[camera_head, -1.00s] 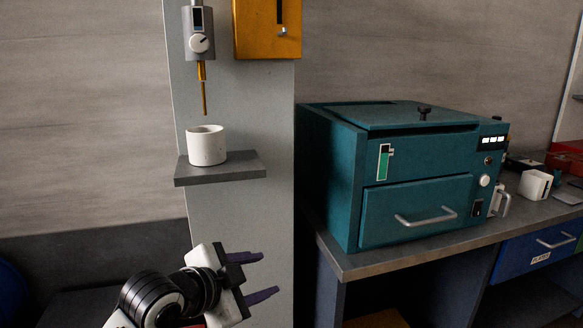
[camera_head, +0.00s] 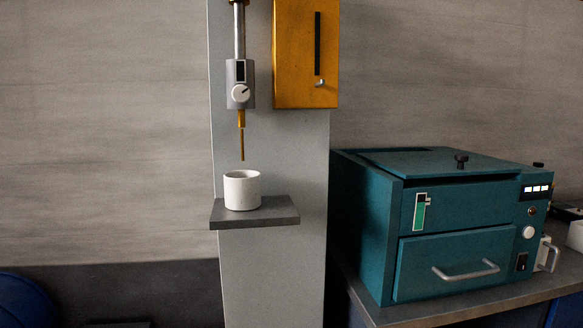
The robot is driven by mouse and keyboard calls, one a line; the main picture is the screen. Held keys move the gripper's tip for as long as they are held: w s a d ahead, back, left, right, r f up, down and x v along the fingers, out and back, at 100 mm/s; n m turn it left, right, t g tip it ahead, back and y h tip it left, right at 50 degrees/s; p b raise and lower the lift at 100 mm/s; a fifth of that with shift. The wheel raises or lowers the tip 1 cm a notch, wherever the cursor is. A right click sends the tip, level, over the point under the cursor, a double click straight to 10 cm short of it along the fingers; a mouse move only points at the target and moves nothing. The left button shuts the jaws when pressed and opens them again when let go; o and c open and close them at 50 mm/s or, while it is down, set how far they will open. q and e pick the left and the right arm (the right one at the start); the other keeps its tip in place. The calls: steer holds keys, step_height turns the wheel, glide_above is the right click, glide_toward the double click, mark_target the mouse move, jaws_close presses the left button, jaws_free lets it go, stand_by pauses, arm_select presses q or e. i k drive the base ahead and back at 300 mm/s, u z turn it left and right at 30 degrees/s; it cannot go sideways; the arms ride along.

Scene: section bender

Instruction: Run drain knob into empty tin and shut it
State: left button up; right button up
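A white tin (camera_head: 242,190) stands upright on a small grey shelf (camera_head: 256,220) fixed to a grey column. I cannot see whether anything is inside it. Above it hangs a grey valve body with a white round drain knob (camera_head: 240,93) that carries a dark pointer line. A thin brass spout (camera_head: 241,142) points down from the valve, its tip a little above the tin's rim. No liquid shows below the spout. Neither of my grippers is in view now.
A yellow box (camera_head: 306,55) with a dark vertical slot is mounted right of the valve. A teal machine (camera_head: 455,225) with a drawer handle stands on the bench (camera_head: 420,312) at right. Space left of the column is open; a blue round object (camera_head: 22,300) is at lower left.

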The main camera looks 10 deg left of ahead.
mark_target(240, 94)
steer(key=u, duration=1.85)
steer(key=k, duration=0.9)
steer(key=z, duration=1.85)
steer(key=i, duration=0.5)
steer(key=u, duration=0.1)
